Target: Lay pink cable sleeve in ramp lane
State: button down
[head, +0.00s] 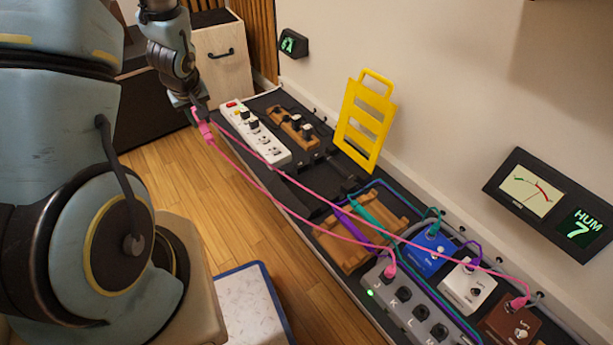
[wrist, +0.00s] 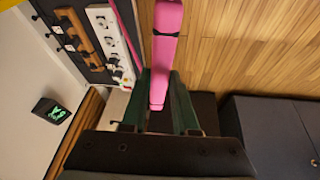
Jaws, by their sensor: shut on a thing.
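The pink cable sleeve (head: 204,128) hangs at my gripper (head: 199,106), over the floor just off the left edge of the long dark board. In the wrist view the sleeve (wrist: 165,50) runs between the two dark green fingers of my gripper (wrist: 158,105), which is shut on it. Two pink cables run from the sleeve across the board, one to the grey switch box (head: 400,308) and one to the brown pedal (head: 511,324). A dark ramp section (head: 312,188) lies mid-board beside an upright yellow slotted panel (head: 366,122); its separate lanes are hard to tell.
A white power strip (head: 255,133) and a wooden block with plugs (head: 291,124) stand at the board's far end. A wooden cradle (head: 350,253) holds purple and teal sleeves. Blue (head: 430,252) and white (head: 468,287) pedals are nearer. A wall meter reads HUM 7 (head: 580,228).

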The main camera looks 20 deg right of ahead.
jog(key=s+d+f+b, duration=0.2)
jog(key=d+f+b, duration=0.2)
jog(key=d+f, duration=0.4)
jog(key=s+d+f+n+b, duration=0.1)
jog(key=d+f+b, duration=0.3)
jog(key=d+f, duration=0.4)
jog(key=s+d+f+h+b, duration=0.1)
jog(key=s+d+f+b, duration=0.2)
jog(key=d+f+b, duration=0.2)
jog(key=d+f, duration=0.3)
jog(key=d, duration=0.3)
jog(key=shift+s+n, duration=0.4)
jog(key=shift+f, duration=0.2)
jog(key=shift+f+b, duration=2.1)
jog(key=shift+f, duration=0.45)
jog(key=shift+f+b, duration=0.95)
jog(key=shift+f, duration=0.95)
jog(key=c, duration=0.6)
grip_release()
